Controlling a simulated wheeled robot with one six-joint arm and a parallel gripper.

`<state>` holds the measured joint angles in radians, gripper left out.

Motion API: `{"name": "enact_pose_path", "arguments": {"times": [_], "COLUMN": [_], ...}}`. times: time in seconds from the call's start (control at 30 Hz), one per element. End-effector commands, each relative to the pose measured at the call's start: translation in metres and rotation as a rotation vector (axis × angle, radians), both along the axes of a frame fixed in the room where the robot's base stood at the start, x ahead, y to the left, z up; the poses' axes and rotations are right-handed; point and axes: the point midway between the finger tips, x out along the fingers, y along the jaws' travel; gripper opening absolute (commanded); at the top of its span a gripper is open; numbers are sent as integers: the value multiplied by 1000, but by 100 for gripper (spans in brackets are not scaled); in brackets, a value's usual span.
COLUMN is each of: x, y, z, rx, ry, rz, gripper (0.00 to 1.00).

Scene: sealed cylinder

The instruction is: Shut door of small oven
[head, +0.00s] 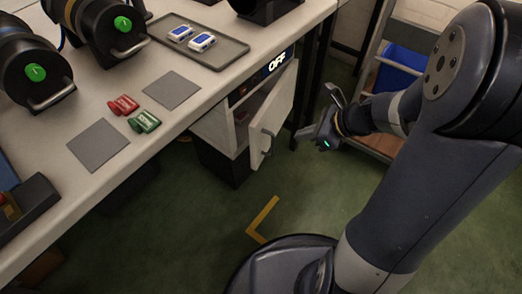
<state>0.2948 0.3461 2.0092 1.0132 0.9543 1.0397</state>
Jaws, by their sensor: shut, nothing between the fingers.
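A grey handle (267,141) is on the door's outer face. The inside of the oven is mostly dark and partly hidden by the door. My gripper (302,136) is shut and empty, just right of the door and its handle. I see a gap between the fingers and the door, but cannot judge its depth.
The white table (205,95) holds black cylinders with green caps, a grey tray (213,50) with blue-white items, red (123,105) and green (144,121) pieces, and grey squares. A shelf with a blue bin (400,67) stands behind my arm. Green floor before the oven is clear.

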Motion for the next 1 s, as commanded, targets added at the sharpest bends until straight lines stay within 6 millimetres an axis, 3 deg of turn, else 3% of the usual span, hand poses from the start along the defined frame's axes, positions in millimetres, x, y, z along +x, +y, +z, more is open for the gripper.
{"name": "enact_pose_path", "arguments": {"times": [0.27,0.67,1.0], "x": [4,30,46], "y": [8,62,95], "z": [-15,-77,-71], "rx": [8,7,6], "ry": [-9,-8,-11], "rz": [12,11,9], "gripper": [0,0,0]}}
